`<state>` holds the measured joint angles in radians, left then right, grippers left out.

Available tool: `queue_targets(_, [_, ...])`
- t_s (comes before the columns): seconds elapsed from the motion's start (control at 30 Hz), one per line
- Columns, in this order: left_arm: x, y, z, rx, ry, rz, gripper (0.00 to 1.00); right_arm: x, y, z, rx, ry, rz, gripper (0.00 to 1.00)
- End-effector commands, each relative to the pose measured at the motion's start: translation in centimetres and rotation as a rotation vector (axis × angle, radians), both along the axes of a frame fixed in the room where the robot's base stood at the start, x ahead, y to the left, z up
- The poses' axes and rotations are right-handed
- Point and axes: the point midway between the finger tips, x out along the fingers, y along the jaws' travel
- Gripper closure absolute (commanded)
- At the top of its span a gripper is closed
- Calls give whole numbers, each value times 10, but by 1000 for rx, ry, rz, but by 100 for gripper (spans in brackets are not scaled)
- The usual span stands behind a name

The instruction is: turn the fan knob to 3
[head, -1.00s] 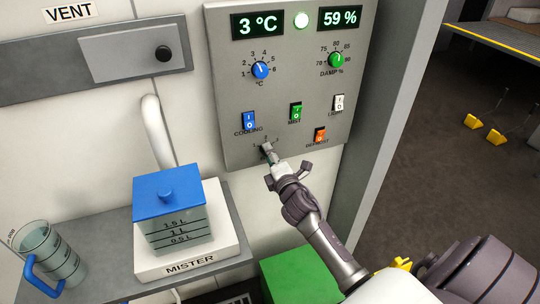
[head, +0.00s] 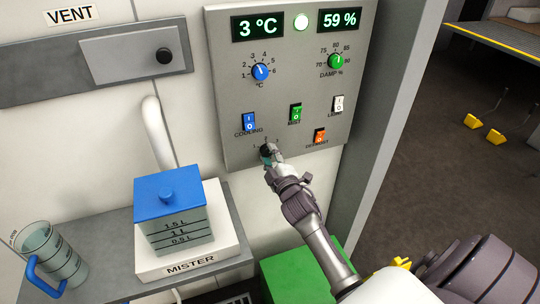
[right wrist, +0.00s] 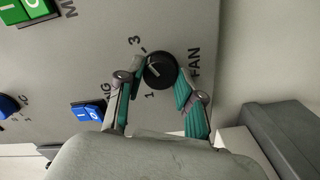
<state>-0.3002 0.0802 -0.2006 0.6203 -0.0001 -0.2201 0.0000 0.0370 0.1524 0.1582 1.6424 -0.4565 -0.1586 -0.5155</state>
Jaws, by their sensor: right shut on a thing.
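The black fan knob (right wrist: 160,70) is on the grey control panel (head: 225,90), at its lower edge in the head view (head: 265,150). In the right wrist view, the labels 1, 3 and FAN show around it, and the 2 is hidden there. A pale mark shows on the knob's left part; its exact setting is hard to tell. My right gripper (right wrist: 155,78) has one finger on each side of the knob and is shut on it. In the head view, my right gripper (head: 271,157) partly covers the knob and its scale. My left gripper is not in view.
Above the knob are the blue cooling switch (head: 249,122), green mist switch (head: 295,114), orange defrost switch (head: 320,136) and white light switch (head: 339,103). A blue-lidded mister tank (head: 178,225) and a jug (head: 50,255) stand on the shelf at left. A green box (head: 300,272) is below.

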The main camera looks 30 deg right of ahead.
Motion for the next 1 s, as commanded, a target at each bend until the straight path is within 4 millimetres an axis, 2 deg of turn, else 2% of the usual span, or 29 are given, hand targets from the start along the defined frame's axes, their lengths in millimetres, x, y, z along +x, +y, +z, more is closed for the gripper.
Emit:
queue_targets(0.47, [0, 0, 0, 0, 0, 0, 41, 0, 0, -1, 18, -1, 0, 98])
queue_targets(0.5, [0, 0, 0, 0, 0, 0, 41, 0, 0, -1, 18, -1, 0, 62])
queue_targets(0.63, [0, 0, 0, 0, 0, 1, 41, 0, 0, -1, 17, -2, 0, 40])
queue_targets(1.0, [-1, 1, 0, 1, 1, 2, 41, -3, 1, -1, 15, -3, 0, 38])
